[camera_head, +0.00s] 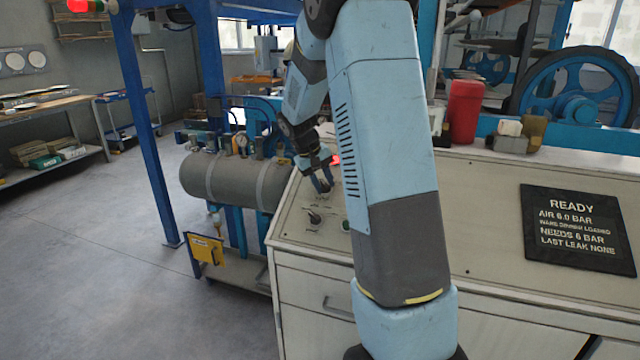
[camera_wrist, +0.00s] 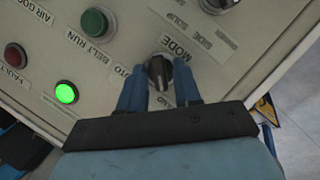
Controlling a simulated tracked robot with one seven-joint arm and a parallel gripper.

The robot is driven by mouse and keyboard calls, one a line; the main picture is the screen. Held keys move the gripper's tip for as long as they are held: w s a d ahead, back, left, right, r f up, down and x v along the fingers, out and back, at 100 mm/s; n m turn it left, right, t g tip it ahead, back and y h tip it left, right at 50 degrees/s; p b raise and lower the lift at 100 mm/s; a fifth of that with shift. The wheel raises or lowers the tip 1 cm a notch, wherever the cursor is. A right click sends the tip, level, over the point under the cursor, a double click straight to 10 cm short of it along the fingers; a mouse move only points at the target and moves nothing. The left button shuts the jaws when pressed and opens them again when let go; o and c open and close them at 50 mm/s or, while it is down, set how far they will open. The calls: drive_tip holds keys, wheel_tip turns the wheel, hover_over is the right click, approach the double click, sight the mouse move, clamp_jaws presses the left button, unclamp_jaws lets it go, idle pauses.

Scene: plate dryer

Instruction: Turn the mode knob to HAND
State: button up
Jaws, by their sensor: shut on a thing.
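The mode knob (camera_wrist: 158,72) is a dark round knob with a lighter pointer, under a MODE label on the pale control panel in the wrist view. The lettering beside it is partly covered by my fingers. My gripper (camera_wrist: 160,80) has its two blue fingers on either side of the knob and is shut on it. In the head view my gripper (camera_head: 323,186) reaches down to the sloping panel (camera_head: 292,222), and the knob is hidden there by the fingers.
A green button (camera_wrist: 95,22) labelled BELT RUN, a lit green lamp (camera_wrist: 66,93) and a red button (camera_wrist: 16,55) sit near the knob. Another dark knob (camera_head: 314,217) is on the panel. A black sign (camera_head: 578,229) reads READY. A grey tank (camera_head: 232,181) stands behind.

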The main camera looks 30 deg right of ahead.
drive_tip(key=o, duration=0.7)
drive_tip(key=shift+f, duration=0.1)
drive_tip(key=v, duration=1.3)
drive_tip(key=shift+a+r, duration=0.15)
drive_tip(key=shift+r, duration=0.2)
drive_tip(key=shift+w, duration=0.1)
